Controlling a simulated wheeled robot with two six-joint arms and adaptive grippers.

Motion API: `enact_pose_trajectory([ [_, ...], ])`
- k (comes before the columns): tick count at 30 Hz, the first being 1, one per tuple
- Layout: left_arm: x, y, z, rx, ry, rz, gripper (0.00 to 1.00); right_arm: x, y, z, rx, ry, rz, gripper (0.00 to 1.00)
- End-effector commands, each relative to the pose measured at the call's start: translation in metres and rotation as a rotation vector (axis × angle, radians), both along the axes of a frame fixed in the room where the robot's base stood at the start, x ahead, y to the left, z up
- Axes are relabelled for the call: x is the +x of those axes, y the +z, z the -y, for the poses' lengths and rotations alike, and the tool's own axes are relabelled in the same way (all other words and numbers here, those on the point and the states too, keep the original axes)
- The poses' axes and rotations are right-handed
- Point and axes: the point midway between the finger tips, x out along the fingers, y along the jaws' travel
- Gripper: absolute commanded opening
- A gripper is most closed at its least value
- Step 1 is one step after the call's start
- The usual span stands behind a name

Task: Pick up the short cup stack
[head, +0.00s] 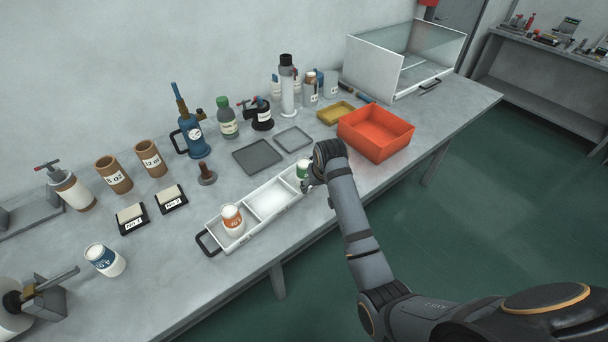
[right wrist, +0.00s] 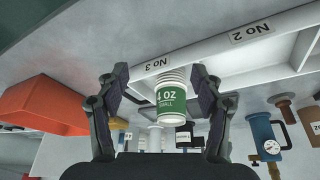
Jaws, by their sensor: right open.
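A white cup stack with a green "OZ" label (head: 302,168) stands in the right-hand compartment of the white divided tray (head: 236,246). My right gripper (head: 313,182) is at that compartment and partly hides the stack. In the right wrist view the green-labelled stack (right wrist: 171,98) sits between the two open fingers, with gaps on both sides. Several stacked rims show on it. An orange-labelled cup (head: 232,220) stands in the tray's left compartment, and the middle one is empty. A blue-labelled cup (head: 105,260) is on the table at left. My left gripper is not in view.
An orange-red bin (head: 376,132) stands right of the tray. Flat grey trays (head: 257,156), bottles and a blue pump device (head: 190,130) stand behind it. Two black label stands (head: 131,217) are at left. The front table strip is clear.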

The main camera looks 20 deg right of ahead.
Motion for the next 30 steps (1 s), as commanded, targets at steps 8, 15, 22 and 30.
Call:
enact_pose_trajectory([
  [8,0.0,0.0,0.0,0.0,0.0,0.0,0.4,0.051,0.039,-0.02,0.016,0.01,0.014,0.67],
  [15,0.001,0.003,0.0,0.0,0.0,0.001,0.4,0.059,0.024,-0.02,0.015,0.01,0.01,0.67],
  [22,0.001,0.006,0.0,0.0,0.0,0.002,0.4,0.072,-0.006,-0.019,0.015,0.009,0.013,0.67],
  [30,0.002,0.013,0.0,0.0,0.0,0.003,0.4,0.079,-0.021,-0.016,0.014,0.009,0.011,0.67],
])
